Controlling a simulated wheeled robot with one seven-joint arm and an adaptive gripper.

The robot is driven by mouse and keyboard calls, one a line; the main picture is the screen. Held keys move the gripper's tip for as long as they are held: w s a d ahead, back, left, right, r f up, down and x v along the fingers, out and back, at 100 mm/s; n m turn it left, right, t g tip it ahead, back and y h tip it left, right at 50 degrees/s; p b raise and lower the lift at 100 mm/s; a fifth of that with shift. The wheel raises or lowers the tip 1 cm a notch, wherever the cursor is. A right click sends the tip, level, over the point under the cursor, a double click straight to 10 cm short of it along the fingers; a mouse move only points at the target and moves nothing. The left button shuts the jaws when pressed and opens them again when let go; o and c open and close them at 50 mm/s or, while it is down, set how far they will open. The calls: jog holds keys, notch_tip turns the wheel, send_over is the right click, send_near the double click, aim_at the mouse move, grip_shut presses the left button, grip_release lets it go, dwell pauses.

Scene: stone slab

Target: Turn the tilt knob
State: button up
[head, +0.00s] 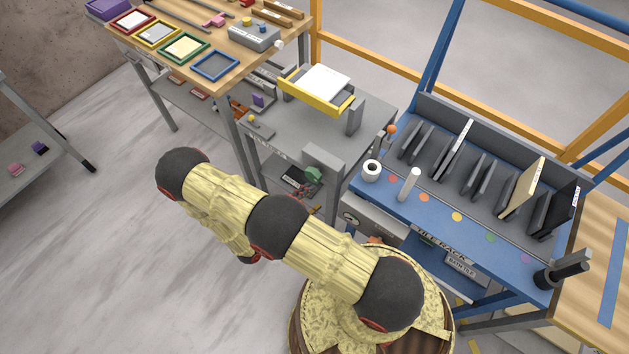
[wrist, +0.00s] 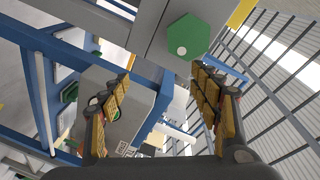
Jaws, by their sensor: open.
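A green hexagonal knob (wrist: 187,37) with a pale round dot sits on a grey block at the upper middle of the wrist view. I take it to be the tilt knob, though I see no label on it. In the head view a green knob (head: 313,175) shows on a grey housing at the front of the grey bench. My gripper (wrist: 160,88) is open in the wrist view, with one padded finger on each side and nothing between the pads. The green knob lies beyond the fingertips, nearer the right finger, and looks apart from them.
The grey bench (head: 290,135) carries a yellow-edged tray (head: 318,90). A wooden table (head: 175,45) holds coloured frames.

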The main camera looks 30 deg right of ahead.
aim_at(312, 177)
jog(key=w+a+r+n+t, duration=0.2)
jog(key=w+n+t, duration=0.15)
jog(key=n, duration=0.45)
jog(key=shift+b+x, duration=0.45)
jog(key=shift+x, duration=3.65)
jog(key=shift+w+f, duration=0.2)
jog(key=c, duration=0.3)
jog(key=c, duration=0.8)
jog(key=shift+c, duration=0.4)
